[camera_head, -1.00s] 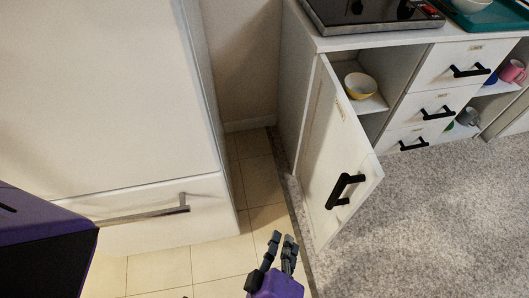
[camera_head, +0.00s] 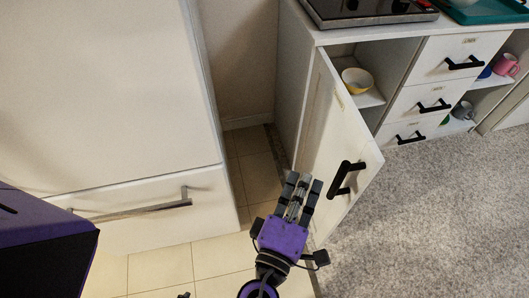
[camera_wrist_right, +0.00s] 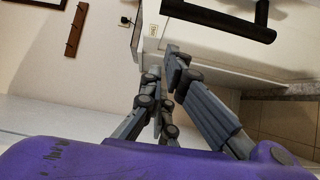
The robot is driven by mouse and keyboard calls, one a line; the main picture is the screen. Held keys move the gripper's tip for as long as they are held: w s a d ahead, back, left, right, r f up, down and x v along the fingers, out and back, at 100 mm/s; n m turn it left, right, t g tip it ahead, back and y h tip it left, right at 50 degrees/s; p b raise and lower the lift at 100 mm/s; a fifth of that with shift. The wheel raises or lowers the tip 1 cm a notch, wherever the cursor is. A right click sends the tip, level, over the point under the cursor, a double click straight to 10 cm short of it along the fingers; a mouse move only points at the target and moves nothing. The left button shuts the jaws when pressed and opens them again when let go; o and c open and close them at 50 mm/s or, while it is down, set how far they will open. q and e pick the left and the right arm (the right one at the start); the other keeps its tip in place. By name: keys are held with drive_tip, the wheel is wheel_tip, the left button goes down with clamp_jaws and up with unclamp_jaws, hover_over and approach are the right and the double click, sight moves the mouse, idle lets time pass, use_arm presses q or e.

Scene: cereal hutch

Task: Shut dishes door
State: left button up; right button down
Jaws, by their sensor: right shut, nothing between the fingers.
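The dishes door (camera_head: 338,133) is a white cabinet door with a black bar handle (camera_head: 346,178). It stands open, swung out from the left end of the low white cabinet. My right gripper (camera_head: 304,182) is shut and empty, just left of the door's lower part and its handle. In the right wrist view the right gripper's fingers (camera_wrist_right: 168,75) are together, and the black handle (camera_wrist_right: 225,20) and white door surface (camera_wrist_right: 215,50) show beyond them. I cannot tell whether the fingers touch the door. My left gripper is not in view.
A yellow bowl (camera_head: 357,80) sits on a shelf inside the open cabinet. White drawers (camera_head: 420,98) with black handles are to its right. A large white appliance (camera_head: 110,90) stands at the left. Grey carpet (camera_head: 430,210) is clear at the right.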

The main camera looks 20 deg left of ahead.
drive_tip(key=w+d, duration=0.1)
drive_tip(key=w+d+p, duration=0.1)
drive_tip(key=w+d, duration=0.1)
drive_tip(key=shift+w, duration=0.3)
